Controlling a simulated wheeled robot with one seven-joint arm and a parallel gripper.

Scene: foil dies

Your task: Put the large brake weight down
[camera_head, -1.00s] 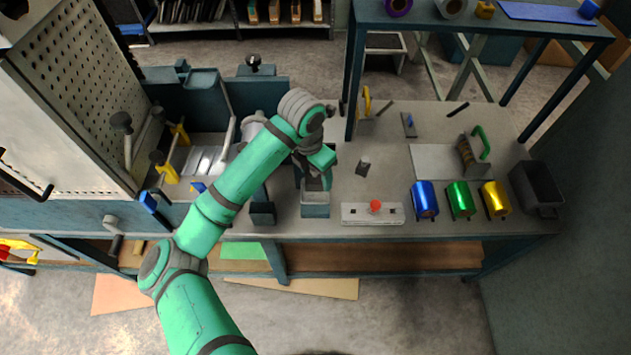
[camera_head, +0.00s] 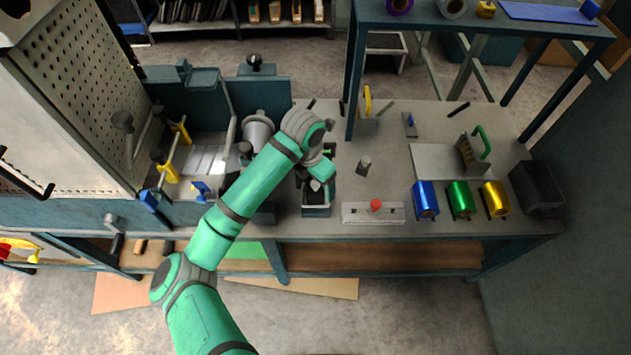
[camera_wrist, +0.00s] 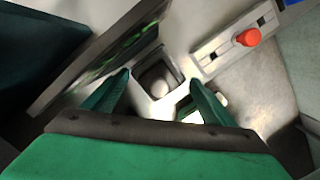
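My gripper (camera_wrist: 160,80) is open, with its two green fingers apart in the wrist view. Between and beyond the fingertips is a small square-rimmed holder (camera_wrist: 176,62) with a rounded grey metal piece (camera_wrist: 159,87) in it. This piece may be the large brake weight, but I cannot tell for sure. The fingers do not appear closed on it. In the head view my gripper (camera_head: 316,186) is over the small box-shaped holder (camera_head: 316,211) near the bench's front edge, and my wrist hides part of it. A small grey metal cylinder (camera_head: 364,165) stands on the bench to the right.
A plate with a red knob (camera_head: 375,205) lies right of the holder; it also shows in the wrist view (camera_wrist: 248,37). Blue (camera_head: 425,199), green (camera_head: 460,199) and gold (camera_head: 494,199) foil rolls and a dark bin (camera_head: 537,187) stand farther right. The press's perforated guard (camera_head: 80,90) is at left.

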